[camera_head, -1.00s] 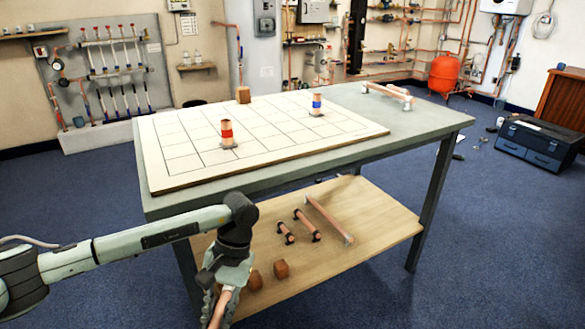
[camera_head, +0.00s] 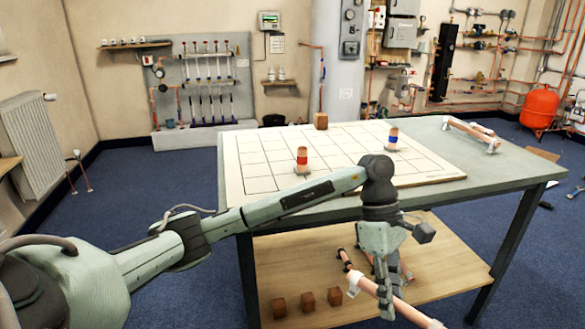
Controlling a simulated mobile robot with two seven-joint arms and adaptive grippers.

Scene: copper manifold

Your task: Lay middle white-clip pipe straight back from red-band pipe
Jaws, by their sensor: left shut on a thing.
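My left gripper (camera_head: 384,290) points down in front of the table and is shut on a copper pipe with white ends (camera_head: 408,309). The held pipe slants down to the right, in front of the lower shelf. The red-band pipe (camera_head: 301,160) stands upright on the left part of the white grid board (camera_head: 262,180). The blue-band pipe (camera_head: 393,138) stands upright farther back and right on the board. Copper pipe with white clips (camera_head: 470,132) lies on the table's far right part. My right gripper is not in view.
A wooden block (camera_head: 321,121) stands at the board's back edge. The grey-green table (camera_head: 500,176) has a lower wooden shelf (camera_head: 440,262) with several brown blocks (camera_head: 307,301) and black-ended pipe (camera_head: 344,258), partly hidden by my gripper. Board squares behind the red-band pipe look clear.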

